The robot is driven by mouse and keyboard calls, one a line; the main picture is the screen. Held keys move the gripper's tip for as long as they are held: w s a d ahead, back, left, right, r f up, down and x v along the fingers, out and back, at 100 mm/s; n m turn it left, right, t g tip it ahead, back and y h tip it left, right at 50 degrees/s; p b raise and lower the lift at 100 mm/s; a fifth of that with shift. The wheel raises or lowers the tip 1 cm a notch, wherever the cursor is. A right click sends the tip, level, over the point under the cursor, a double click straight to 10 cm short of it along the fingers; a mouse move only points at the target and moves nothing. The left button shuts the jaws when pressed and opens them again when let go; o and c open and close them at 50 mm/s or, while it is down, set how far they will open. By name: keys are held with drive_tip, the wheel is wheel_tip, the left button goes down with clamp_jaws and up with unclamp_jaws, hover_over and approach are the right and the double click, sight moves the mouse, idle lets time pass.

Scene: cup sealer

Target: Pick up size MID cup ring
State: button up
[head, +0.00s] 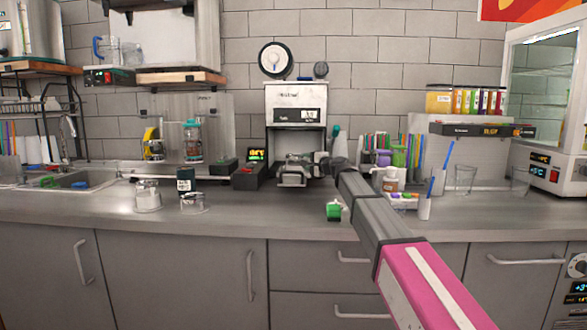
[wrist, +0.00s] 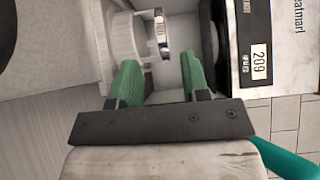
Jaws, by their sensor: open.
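My gripper (head: 293,170) is in front of the white cup sealer (head: 297,103) at the back of the counter. In the wrist view my gripper (wrist: 160,70) is open, its two green fingers apart with nothing clamped between them. Just beyond the fingertips is a pale, rounded ring-like part (wrist: 126,40) with a silver labelled tab (wrist: 161,34); the tab lies in line with the gap. The label is too small to read surely. In the head view two silvery ring-shaped pieces, one (head: 148,195) and another (head: 193,203), stand on the counter at the left; their sizes cannot be read.
A dark canister (head: 185,181) stands beside the right-hand ring piece. A small green object (head: 334,211) lies near the counter's front edge. Bottles, a tray and clear cups (head: 465,179) crowd the right side. A sink (head: 80,180) is at the far left. The front-middle counter is mostly clear.

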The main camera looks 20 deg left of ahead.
sight(296, 158)
drive_tip(key=x, duration=1)
drive_tip(key=shift+w+r, duration=0.1)
clamp_jaws()
